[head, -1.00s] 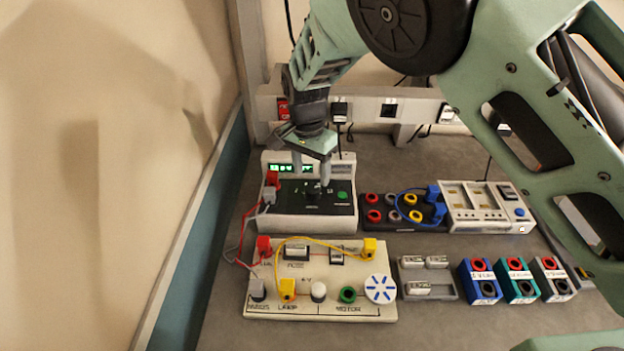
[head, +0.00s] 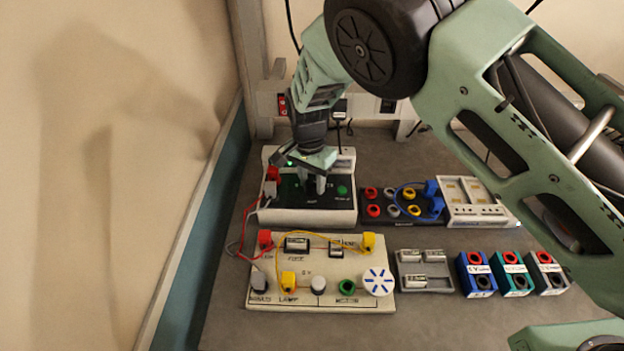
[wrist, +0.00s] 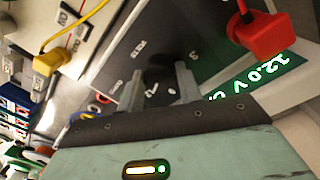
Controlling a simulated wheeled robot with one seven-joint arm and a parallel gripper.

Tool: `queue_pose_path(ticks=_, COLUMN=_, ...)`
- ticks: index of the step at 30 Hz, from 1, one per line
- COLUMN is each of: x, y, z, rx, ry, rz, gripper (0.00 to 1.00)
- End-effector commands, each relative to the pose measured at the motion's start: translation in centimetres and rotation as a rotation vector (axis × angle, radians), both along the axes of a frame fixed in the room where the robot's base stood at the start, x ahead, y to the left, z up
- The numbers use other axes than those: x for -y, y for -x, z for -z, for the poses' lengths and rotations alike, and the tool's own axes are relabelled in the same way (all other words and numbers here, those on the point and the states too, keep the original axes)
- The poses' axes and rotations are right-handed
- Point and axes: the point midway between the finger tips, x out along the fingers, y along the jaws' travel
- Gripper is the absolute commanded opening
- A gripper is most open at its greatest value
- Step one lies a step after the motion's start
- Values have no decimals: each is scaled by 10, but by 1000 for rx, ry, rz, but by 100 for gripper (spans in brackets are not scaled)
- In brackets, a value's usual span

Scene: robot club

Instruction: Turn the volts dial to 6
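The power supply (head: 335,215) is a pale box with a black panel at the back left of the bench. The volts dial (wrist: 160,76) is a dark round knob on that panel, seen in the wrist view between the two grey fingers. My gripper (head: 313,186) points down over the panel, its fingers on either side of the dial and apparently touching it. The green display (wrist: 250,80) reads 12.0 V, with more digits cut off. The fingers and hand hide part of the dial and its scale, so its pointer setting cannot be read.
Red and grey plugs with leads (head: 271,178) stand at the panel's left edge, close to my gripper. The circuit board (head: 325,297) lies in front with a yellow lead. A black socket block (head: 375,218) is to the right. A wall runs along the left.

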Motion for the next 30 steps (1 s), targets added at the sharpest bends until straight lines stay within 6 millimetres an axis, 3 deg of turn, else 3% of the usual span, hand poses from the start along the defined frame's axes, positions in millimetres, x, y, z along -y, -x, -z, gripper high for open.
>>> queue_pose_path(ticks=11, x=0, y=0, z=1, rx=-1, ry=0, rz=-99, gripper=12)
queue_pose_path(ticks=30, x=0, y=0, z=1, rx=3, ry=0, rz=-669, gripper=12)
